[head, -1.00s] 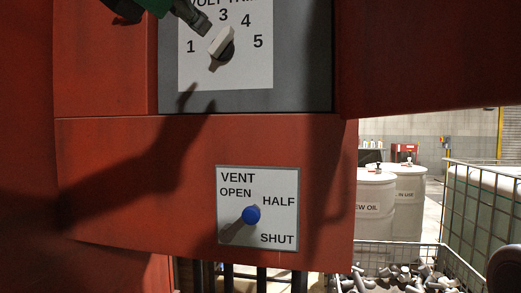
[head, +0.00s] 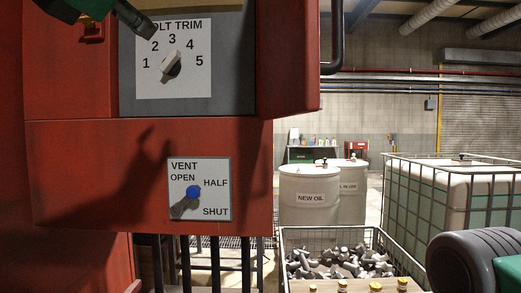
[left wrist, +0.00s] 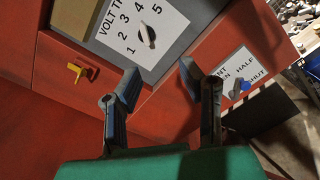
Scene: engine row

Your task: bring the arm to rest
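My left gripper shows at the top left of the head view (head: 130,15), with a green body and a dark finger in front of the red cabinet. In the left wrist view (left wrist: 160,78) its two fingers are spread apart with nothing between them. The VOLT TRIM plate (head: 150,85) carries a dial knob (head: 172,65) with numbers 1 to 5; the knob also shows in the left wrist view (left wrist: 148,36), beyond the fingers and untouched. My right gripper is not in view; a dark and green part at the lower right appears to be my right arm.
Below the dial is a VENT plate (head: 217,165) with a blue-ended lever (head: 193,191). A yellow handle (left wrist: 82,72) sits on the cabinet. To the right stand a NEW OIL drum (head: 308,210), a wire bin (head: 350,235) of metal parts, and a caged tank (head: 450,190).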

